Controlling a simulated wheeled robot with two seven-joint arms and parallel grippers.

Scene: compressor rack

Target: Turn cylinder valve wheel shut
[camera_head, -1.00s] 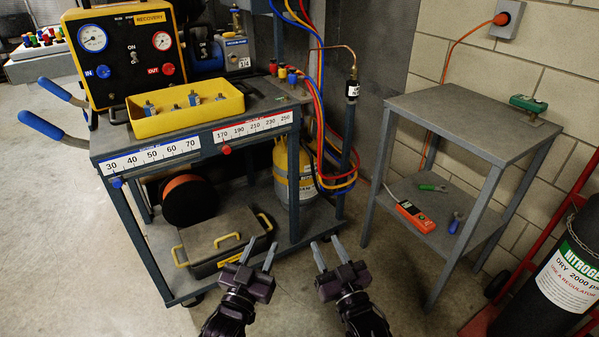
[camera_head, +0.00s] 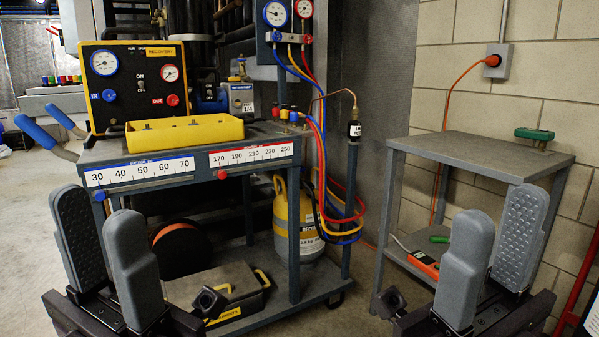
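A yellow and grey cylinder (camera_head: 295,222) stands upright on the cart's lower shelf, behind a cart leg and coiled hoses. Its top is under the cart top, and I cannot make out a valve wheel on it. A dark nitrogen cylinder (camera_head: 592,312) is cut off at the right edge; its top is out of view. My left gripper (camera_head: 98,208) is open and empty, in front of the cart's left side. My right gripper (camera_head: 497,210) is open and empty, in front of the grey side table. Neither gripper touches a cylinder.
The cart (camera_head: 190,180) carries a yellow tray (camera_head: 185,133) and a recovery unit (camera_head: 135,80). Red, blue and yellow hoses (camera_head: 345,220) hang at its right. The side table (camera_head: 480,153) holds a green-topped piece (camera_head: 534,134). Floor shows between cart and table.

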